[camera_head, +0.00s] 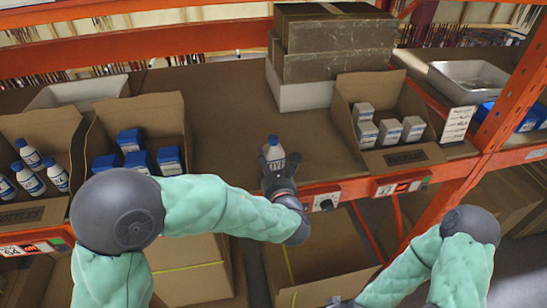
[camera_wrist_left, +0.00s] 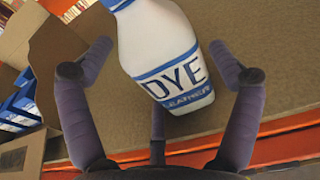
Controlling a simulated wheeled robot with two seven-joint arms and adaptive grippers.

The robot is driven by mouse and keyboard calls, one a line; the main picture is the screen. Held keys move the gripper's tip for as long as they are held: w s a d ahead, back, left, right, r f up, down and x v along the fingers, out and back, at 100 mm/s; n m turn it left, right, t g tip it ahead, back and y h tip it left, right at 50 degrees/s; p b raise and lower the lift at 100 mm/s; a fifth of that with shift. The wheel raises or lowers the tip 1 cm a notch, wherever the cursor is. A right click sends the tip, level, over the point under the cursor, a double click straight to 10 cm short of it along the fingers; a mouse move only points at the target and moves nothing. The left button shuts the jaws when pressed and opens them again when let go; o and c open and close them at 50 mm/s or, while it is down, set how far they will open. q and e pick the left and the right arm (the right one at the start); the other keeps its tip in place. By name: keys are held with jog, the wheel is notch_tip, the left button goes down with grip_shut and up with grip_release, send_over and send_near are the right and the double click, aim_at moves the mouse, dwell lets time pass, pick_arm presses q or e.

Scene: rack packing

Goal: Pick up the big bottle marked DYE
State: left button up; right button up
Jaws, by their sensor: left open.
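The big bottle marked DYE (camera_head: 273,155) is white with a blue label and a blue cap, and stands on the shelf in the head view. In the left wrist view the bottle (camera_wrist_left: 165,55) fills the top middle, with DYE readable and its cap cut off. My left gripper (camera_head: 279,172) is at the bottle's near side. In the left wrist view my left gripper (camera_wrist_left: 163,70) is open, with fingers on both sides of the bottle and gaps visible. My right arm shows at the lower right, but its gripper is not clearly visible.
A box of smaller white bottles (camera_head: 42,130) and a box of blue-and-white cartons (camera_head: 140,106) stand left. A box of white cartons (camera_head: 368,85) stands right, near stacked boxes (camera_head: 335,50). An open carton (camera_head: 325,245) sits below. Shelf around the bottle is clear.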

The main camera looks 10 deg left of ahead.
pick_arm(q)
jog(key=shift+w+a, duration=0.15)
jog(key=shift+w, duration=0.1)
jog(key=shift+c, duration=0.3)
jog(key=c, duration=1.1)
